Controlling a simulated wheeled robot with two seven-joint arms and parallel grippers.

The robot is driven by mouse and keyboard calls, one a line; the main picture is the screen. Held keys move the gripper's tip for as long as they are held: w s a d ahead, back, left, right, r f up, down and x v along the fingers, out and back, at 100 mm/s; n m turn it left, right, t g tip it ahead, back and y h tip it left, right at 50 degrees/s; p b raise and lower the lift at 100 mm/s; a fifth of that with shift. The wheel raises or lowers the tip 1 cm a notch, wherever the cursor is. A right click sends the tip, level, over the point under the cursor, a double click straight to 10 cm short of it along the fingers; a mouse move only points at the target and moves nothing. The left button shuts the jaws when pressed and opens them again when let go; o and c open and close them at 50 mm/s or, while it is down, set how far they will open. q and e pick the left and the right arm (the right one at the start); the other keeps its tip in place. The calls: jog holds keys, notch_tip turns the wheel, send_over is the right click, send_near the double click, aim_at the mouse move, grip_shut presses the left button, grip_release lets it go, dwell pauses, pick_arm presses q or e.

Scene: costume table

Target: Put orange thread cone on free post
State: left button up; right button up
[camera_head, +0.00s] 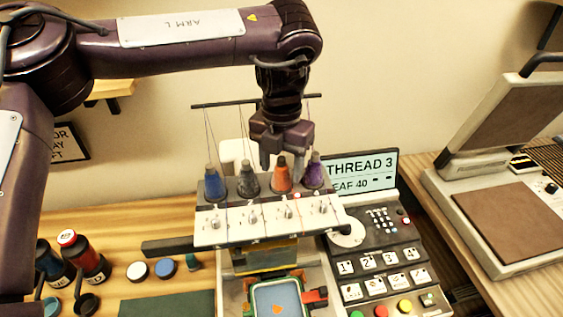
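The orange thread cone (282,179) stands upright in the row on top of the embroidery machine (270,223), between a dark grey cone (248,184) and a purple cone (314,173). A blue cone (214,186) stands at the left end of the row. My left gripper (282,163) points down over the orange cone, its fingers spread to either side of the cone's dark tip. I see a gap beside the tip, and contact is not clear. The cone's base looks seated in the row. I cannot make out a bare post. My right gripper is out of view.
A thin thread rail (232,103) with hanging threads rises behind the cones, close to my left gripper. A screen (362,170) and button panel (385,262) are at the right. Bottles (83,258) and small lids stand at the left. A heat press (510,190) is farther right.

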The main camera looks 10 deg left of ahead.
pick_arm(q)
jog(key=shift+r, duration=0.1)
notch_tip(320, 180, up, 11)
jog(key=shift+r+p, duration=0.2)
jog(key=shift+p, duration=0.7)
jog(key=shift+r, duration=0.45)
